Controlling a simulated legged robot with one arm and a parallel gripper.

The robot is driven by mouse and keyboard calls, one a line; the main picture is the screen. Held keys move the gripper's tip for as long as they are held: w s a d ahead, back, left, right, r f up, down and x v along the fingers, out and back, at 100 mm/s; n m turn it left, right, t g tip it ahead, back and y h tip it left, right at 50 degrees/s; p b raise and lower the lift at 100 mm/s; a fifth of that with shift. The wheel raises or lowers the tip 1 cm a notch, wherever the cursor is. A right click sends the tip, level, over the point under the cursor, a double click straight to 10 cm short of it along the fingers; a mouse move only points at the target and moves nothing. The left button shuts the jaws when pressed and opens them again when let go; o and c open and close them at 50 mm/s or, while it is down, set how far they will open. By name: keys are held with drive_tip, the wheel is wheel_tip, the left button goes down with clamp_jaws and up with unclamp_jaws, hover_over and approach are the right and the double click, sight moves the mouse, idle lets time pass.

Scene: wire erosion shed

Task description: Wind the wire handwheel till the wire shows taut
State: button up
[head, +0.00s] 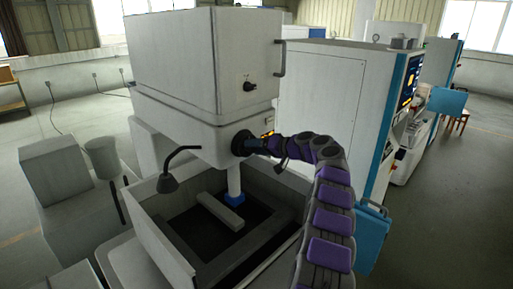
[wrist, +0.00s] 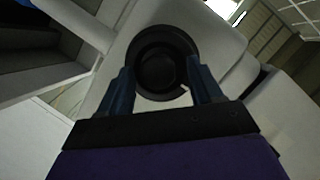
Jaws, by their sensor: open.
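The wire handwheel (wrist: 160,62) is a round black wheel with a raised rim and a dark hub, on the pale machine housing. In the head view the handwheel (head: 240,143) shows at the lower front of the white machine head, partly hidden by my gripper (head: 256,146). In the wrist view my gripper (wrist: 160,88) is open, its two blue fingers on either side of the wheel's lower part. I cannot tell whether the fingers touch the rim. A small yellow-lit display (head: 268,134) sits just above my gripper, too small to read. I cannot make out the wire.
A work tank (head: 165,246) with a grey bar (head: 220,211) inside lies below the machine head. A black lamp (head: 168,182) on a bent arm hangs over its left side. A white cabinet (head: 318,112) with a blue edge stands to the right. Open floor lies at far right.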

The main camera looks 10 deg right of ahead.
drive_tip(key=shift+w+d+f, duration=0.15)
drive_tip(key=shift+d, duration=0.25)
drive_tip(key=shift+c, duration=0.2)
drive_tip(key=shift+d, duration=0.1)
drive_tip(key=shift+c, duration=0.8)
drive_tip(key=shift+s+a, duration=0.2)
drive_tip(key=shift+a, duration=0.15)
drive_tip(key=c, duration=0.9)
drive_tip(key=shift+o, duration=0.2)
drive_tip(key=shift+d, duration=0.1)
drive_tip(key=shift+m+p, duration=0.3)
drive_tip(key=shift+p, duration=0.05)
drive_tip(key=shift+w+d+f+m+y+p, duration=0.1)
drive_tip(key=shift+f+m+y+p, duration=0.1)
drive_tip(key=shift+m+y+p, duration=0.8)
drive_tip(key=shift+w+d+f+m+y+p, duration=0.15)
drive_tip(key=shift+m+y+p, duration=0.2)
drive_tip(key=shift+m, duration=1.25)
drive_tip(key=shift+s+a, duration=0.1)
